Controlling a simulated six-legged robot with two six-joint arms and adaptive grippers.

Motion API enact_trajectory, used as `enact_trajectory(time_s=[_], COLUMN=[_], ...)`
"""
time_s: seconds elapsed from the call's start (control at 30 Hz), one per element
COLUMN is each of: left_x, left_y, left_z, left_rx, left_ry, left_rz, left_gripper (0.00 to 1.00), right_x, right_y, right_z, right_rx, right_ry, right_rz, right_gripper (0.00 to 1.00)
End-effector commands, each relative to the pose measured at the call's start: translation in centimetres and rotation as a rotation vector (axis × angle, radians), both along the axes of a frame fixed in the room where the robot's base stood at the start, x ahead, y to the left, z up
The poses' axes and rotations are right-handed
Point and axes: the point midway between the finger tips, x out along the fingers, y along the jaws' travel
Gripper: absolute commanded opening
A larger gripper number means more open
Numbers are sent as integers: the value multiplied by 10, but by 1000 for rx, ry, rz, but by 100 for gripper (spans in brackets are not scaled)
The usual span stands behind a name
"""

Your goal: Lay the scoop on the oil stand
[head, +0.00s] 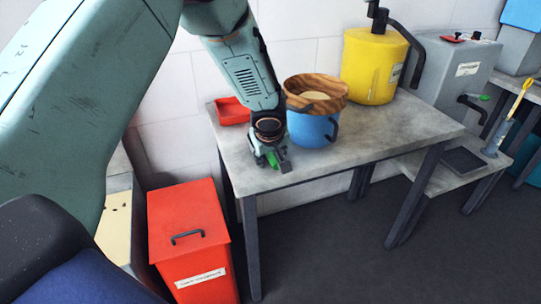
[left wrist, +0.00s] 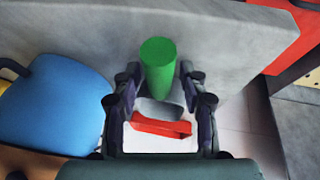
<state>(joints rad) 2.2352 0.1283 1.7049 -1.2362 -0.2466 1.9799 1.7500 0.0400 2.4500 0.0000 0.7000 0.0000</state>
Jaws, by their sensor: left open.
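My left gripper (head: 272,158) is open, low over the near left part of the grey table (head: 373,137). A green cylinder, which looks like the scoop's handle (left wrist: 158,67), shows just beyond the open fingers in the left wrist view, with a grey part below it between them. In the head view only a bit of green shows at the fingertips. The gripper hides the rest of the scoop there, and I cannot tell whether the fingers touch it. I cannot tell for certain which surface is the oil stand. My right gripper is not in view.
A blue bucket (head: 312,128) with a wooden bowl (head: 318,87) on top stands right of the gripper. A yellow can (head: 372,65) stands behind. A red tray (head: 228,112) lies at the back left. A red bin (head: 190,240) stands below. The table's front right is clear.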

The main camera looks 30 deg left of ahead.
Motion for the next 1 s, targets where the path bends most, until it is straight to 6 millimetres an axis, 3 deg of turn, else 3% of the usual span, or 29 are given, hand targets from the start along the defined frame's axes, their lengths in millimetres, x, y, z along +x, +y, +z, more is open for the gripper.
enact_trajectory(time_s=[0.1,0.6,0.8,1.0], left_x=[0,-40,-47,-49], left_y=[0,-21,-24,-25], left_z=[9,97,110,110], left_rx=[1,1,1,0], left_ry=[-1,-2,0,2], left_rz=[-1,-1,-1,-2], left_gripper=[43,43,43,43], right_x=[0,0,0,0], right_y=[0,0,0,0], right_z=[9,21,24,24], right_rx=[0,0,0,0], right_ry=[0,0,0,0], right_rz=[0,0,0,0], right_gripper=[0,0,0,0])
